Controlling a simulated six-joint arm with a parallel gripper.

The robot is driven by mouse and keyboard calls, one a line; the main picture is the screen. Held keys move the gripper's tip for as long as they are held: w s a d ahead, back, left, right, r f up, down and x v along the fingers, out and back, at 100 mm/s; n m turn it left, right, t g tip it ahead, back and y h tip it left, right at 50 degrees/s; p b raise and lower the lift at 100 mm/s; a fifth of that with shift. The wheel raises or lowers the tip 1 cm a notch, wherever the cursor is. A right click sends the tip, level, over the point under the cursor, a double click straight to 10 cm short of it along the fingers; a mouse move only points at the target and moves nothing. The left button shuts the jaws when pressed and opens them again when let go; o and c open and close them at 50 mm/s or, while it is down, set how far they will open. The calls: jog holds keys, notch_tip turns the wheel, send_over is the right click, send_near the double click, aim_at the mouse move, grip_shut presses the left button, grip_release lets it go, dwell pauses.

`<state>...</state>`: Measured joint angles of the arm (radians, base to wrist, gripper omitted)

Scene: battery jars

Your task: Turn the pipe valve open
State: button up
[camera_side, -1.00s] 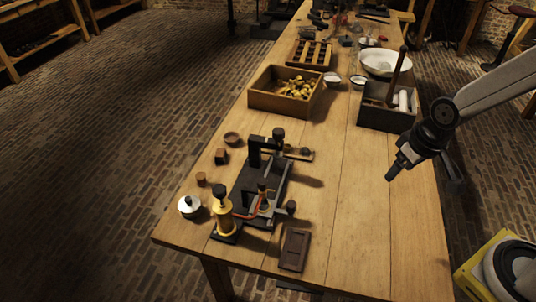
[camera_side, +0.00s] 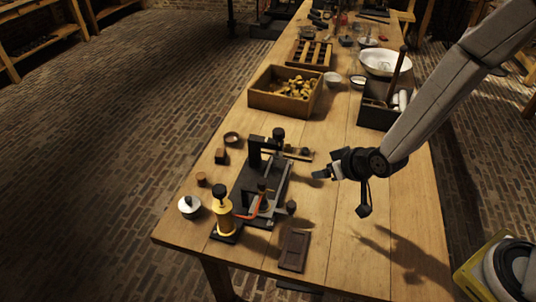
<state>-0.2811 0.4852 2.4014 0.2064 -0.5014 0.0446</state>
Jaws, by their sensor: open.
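A black apparatus (camera_side: 246,199) stands near the front left of the table, with a brass cylinder (camera_side: 223,218) at its near end and a red-orange curved piece beside it. An upright bracket with a dark knob (camera_side: 278,134) rises at its far end, and a thin bar reaches right from there. A small dark knob (camera_side: 291,207) sits at its right side. I cannot tell which of these parts is the pipe valve. My gripper (camera_side: 322,174) is open and empty above the table, right of the apparatus and apart from it, pointing left.
A wooden box (camera_side: 256,99) of yellowish pieces stands farther back. A dark tray (camera_side: 374,117) with a stick and white items is at the back right, near my arm. A dark flat block (camera_side: 294,250) lies at the front. The table's right front is clear.

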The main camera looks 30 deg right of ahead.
jog(key=w+a+f+t, duration=0.2)
jog(key=a+f+t, duration=0.1)
jog(key=a+f, duration=0.15)
jog(key=n+t+y, duration=0.2)
jog(key=t, duration=0.4)
send_near(266, 186)
jog(key=shift+s+d, duration=0.1)
jog(key=shift+s, duration=0.2)
jog(key=shift+w, duration=0.1)
jog(key=shift+w+a, duration=0.4)
jog(key=shift+w, duration=1.55)
jog(key=shift+w+a, duration=0.35)
jog(key=shift+w, duration=1.6)
jog(key=shift+w+a, duration=0.4)
jog(key=shift+w, duration=1.5)
grip_shut()
